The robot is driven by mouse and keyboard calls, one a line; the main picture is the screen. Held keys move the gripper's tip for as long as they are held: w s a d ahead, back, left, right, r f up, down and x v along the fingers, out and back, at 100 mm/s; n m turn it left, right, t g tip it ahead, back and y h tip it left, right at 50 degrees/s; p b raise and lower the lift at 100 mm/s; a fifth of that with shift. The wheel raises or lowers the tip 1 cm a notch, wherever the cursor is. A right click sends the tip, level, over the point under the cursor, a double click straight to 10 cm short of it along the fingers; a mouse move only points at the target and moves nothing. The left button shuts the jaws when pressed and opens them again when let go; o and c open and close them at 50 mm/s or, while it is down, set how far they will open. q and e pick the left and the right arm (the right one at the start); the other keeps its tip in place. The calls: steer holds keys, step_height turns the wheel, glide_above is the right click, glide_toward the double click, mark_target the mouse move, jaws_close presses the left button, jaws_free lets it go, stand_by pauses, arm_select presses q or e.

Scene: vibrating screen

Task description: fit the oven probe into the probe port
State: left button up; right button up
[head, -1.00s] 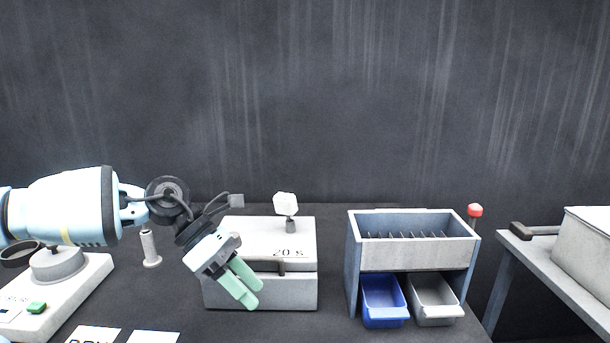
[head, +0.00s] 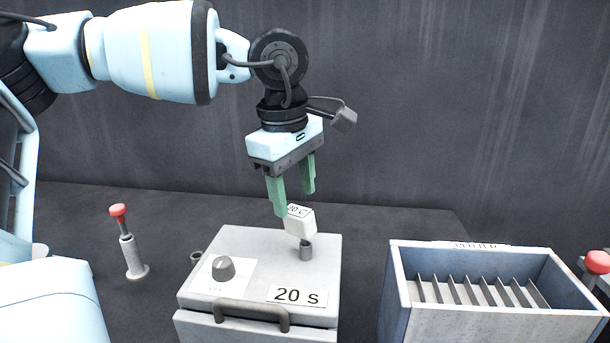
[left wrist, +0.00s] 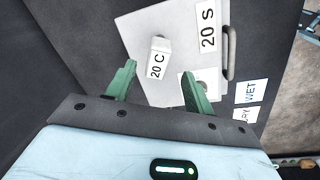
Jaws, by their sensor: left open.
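My left gripper (head: 294,203) is open and empty, its green fingers pointing down over the back of the light grey oven box (head: 255,250). A white block labelled "20 C" (head: 299,222) stands on a short grey post on the box top, close below the fingertips. In the left wrist view the block (left wrist: 157,57) lies beyond and between the fingers (left wrist: 158,80). A red-topped pin (head: 118,211) stands in a grey holder at the left. A small dark ring (head: 196,257) shows at the box's left edge. I cannot tell for certain which is the probe or its port.
The box carries a knob (head: 223,268), a "20 S" label (head: 297,295) and a front handle (head: 252,315). A slotted rack (head: 490,325) stands to the right. Another red knob (head: 597,262) is at the right edge. Table behind the box is clear.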

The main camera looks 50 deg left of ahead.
mark_target(299, 226)
arm_select(q)
steer(key=shift+w+a+r, duration=0.15)
steer(key=shift+w+a, duration=0.05)
steer(key=shift+w, duration=0.05)
steer(key=shift+s+d, duration=0.15)
steer(key=shift+f, duration=0.3)
steer(key=shift+w+f, duration=0.2)
steer(key=shift+f, duration=1)
steer(key=shift+w+f, duration=0.15)
steer(key=shift+f, duration=1)
steer(key=shift+w+f, duration=0.2)
steer(key=shift+f, duration=1)
steer(key=c, duration=1.1)
steer(key=shift+w+f+g+y, duration=0.1)
steer(key=shift+g+y, duration=0.4)
steer(key=shift+g, duration=0.5)
steer(key=shift+o, duration=0.3)
